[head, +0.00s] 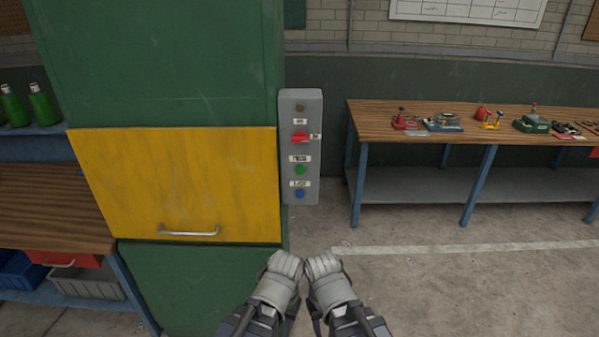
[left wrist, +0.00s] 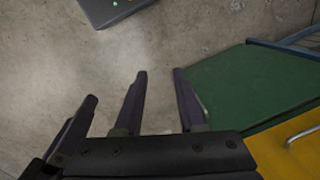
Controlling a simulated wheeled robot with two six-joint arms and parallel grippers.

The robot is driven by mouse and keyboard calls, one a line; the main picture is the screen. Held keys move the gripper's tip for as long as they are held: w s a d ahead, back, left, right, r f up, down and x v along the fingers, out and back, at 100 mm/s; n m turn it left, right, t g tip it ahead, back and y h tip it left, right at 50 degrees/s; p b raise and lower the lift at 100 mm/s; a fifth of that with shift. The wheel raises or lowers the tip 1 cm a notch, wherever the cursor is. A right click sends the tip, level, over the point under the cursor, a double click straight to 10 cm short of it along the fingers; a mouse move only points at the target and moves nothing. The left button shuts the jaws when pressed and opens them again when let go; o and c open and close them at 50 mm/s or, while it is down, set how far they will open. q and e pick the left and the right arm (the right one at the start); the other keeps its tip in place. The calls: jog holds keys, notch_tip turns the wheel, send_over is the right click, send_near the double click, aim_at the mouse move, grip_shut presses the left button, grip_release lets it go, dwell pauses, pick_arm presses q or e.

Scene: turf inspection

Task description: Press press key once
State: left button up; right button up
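A grey control panel (head: 313,190) is mounted beside the green cabinet in the head view. The right gripper's fingers are unclear.
The green cabinet (head: 170,60) has a yellow door (head: 180,180) with a metal handle (head: 189,232). A wooden workbench (head: 380,120) with several small tools stands right. Another bench (head: 50,205) is left. The floor between the panel and right bench is clear.

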pick_arm(q)
grip_shut()
dwell(1.4)
